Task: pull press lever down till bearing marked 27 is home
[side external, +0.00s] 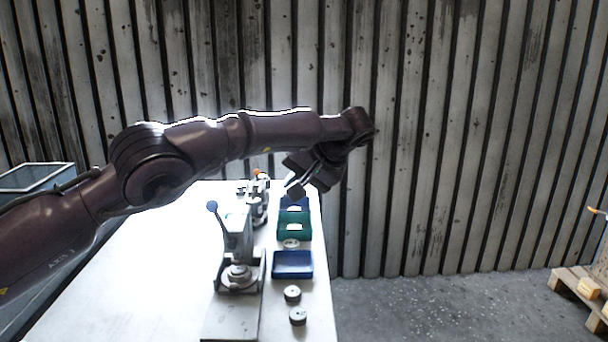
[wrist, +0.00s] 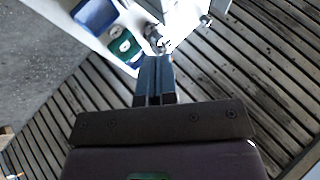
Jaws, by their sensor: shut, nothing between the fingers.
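The press (side external: 238,240) stands on the white table in the side view, with a round light part seated low in its base (side external: 238,272). Its lever ends in a blue knob (side external: 212,206) and points up and to the left. No number is readable, so I cannot tell which part is the bearing marked 27. My gripper (side external: 295,190) is above the far end of the table, beyond and to the right of the press, apart from the lever. In the wrist view its dark fingers (wrist: 155,60) are together and empty.
A near blue bin (side external: 292,265), a green bin (side external: 294,226) and a far blue bin (side external: 292,203) line the table's right edge. Loose round parts (side external: 292,293) (side external: 298,316) lie in front. Another fixture (side external: 258,200) stands behind the press. The table's left side is clear.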

